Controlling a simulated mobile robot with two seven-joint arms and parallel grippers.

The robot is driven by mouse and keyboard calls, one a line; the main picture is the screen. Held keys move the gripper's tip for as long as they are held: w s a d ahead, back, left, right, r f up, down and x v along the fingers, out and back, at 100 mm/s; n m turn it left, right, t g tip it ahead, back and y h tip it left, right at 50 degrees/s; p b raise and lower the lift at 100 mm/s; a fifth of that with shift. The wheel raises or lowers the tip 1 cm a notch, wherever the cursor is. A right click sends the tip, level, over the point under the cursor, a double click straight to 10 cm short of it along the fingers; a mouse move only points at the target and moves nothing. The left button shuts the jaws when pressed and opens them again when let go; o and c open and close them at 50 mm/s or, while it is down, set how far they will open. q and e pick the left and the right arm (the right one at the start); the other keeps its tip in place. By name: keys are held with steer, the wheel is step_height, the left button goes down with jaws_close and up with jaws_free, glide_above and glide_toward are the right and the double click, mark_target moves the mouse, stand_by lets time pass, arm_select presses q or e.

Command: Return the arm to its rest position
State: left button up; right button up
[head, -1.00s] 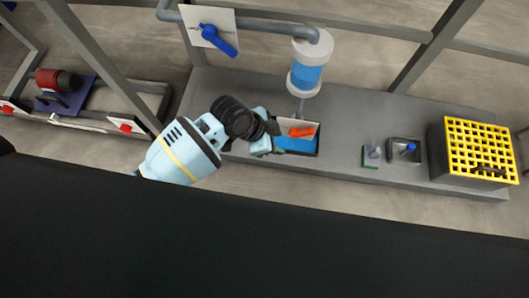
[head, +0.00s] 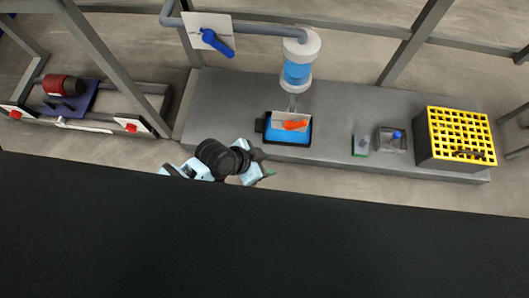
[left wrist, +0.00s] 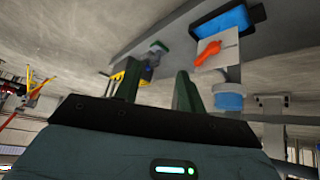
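My left gripper (head: 267,166) is in front of the grey bench, below the blue tray in the head view and apart from it. In the left wrist view its two dark fingers (left wrist: 158,85) stand apart with nothing held between them. My left arm is folded low, and much of it is hidden behind the black area at the bottom of the head view. My right gripper is in neither view.
The bench (head: 340,95) carries a blue tray (head: 287,135) with an orange-handled plate (head: 291,122), a blue-banded cylinder (head: 298,68), a small green-based item (head: 361,146), a grey tray (head: 391,139) and a yellow-grid box (head: 455,137). A blue-handled valve (head: 214,40) is at the back.

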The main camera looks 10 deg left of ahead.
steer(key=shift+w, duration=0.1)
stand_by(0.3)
arm_select(q)
steer(key=s+a+n+t+y, duration=0.1)
steer(key=s+a+n+y, duration=0.15)
steer(key=s+a, duration=0.55)
steer(key=s+a+n+t+y, duration=0.1)
steer(key=s+a+n, duration=0.25)
steer(key=s, duration=0.75)
steer(key=s+a+n+t+y, duration=0.1)
steer(key=s+a+n, duration=0.3)
steer(key=s, duration=0.6)
steer(key=w+r+t+p, duration=0.1)
steer(key=w+r+p, duration=0.1)
steer(key=r+p, duration=0.9)
steer(key=w+a+r+t+p, duration=0.1)
steer(key=w+r+p, duration=0.2)
steer(key=r+p, duration=0.8)
steer(key=shift+w+a+m+t, duration=0.15)
steer(key=shift+w+m+t, duration=0.15)
steer(key=shift+m, duration=0.1)
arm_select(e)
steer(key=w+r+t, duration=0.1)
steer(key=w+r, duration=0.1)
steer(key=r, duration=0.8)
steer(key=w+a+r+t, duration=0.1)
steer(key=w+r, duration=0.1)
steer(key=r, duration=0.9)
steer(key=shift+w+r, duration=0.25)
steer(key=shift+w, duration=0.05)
